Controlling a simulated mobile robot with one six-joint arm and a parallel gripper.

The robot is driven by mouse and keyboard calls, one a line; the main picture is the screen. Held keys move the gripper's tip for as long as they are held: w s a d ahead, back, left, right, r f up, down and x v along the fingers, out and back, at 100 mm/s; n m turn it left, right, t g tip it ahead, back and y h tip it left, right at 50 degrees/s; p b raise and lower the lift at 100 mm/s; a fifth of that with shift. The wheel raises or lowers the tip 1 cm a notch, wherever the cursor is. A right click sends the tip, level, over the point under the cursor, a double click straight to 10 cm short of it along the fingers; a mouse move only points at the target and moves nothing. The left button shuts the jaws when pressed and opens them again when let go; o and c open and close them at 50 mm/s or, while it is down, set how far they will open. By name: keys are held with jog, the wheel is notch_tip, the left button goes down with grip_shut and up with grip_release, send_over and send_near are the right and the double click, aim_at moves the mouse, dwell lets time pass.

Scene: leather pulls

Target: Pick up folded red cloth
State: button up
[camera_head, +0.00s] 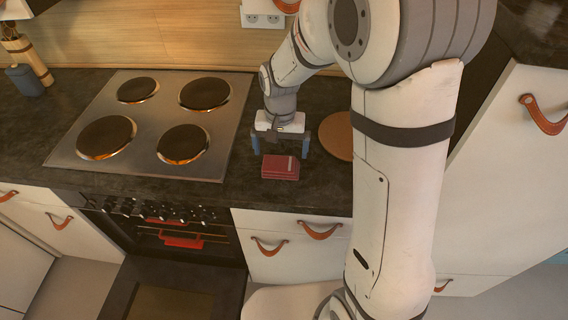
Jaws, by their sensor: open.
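The folded red cloth (280,168) lies on the dark countertop (222,207), near its front edge and to the right of the stove. It looks like a small flat red block with a pale mark near its right side. My gripper (281,151) is above the cloth, its two blue-grey fingers pointing down and spread apart, one toward each side of it. The gripper is open and holds nothing. I cannot tell how far the fingertips are above the cloth.
A stove (222,112) with several dark burners lies left of the cloth. A round brown board (338,136) lies close on the right, partly hidden by my arm. White drawers (290,262) with leather pulls are below the counter. A wall socket (262,20) is behind.

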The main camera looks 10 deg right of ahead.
aim_at(281, 163)
jog(key=f, duration=0.4)
jog(key=shift+s+f+p, duration=0.2)
jog(key=shift+f+p, duration=0.1)
jog(key=shift+p, duration=0.1)
jog(key=c, duration=0.7)
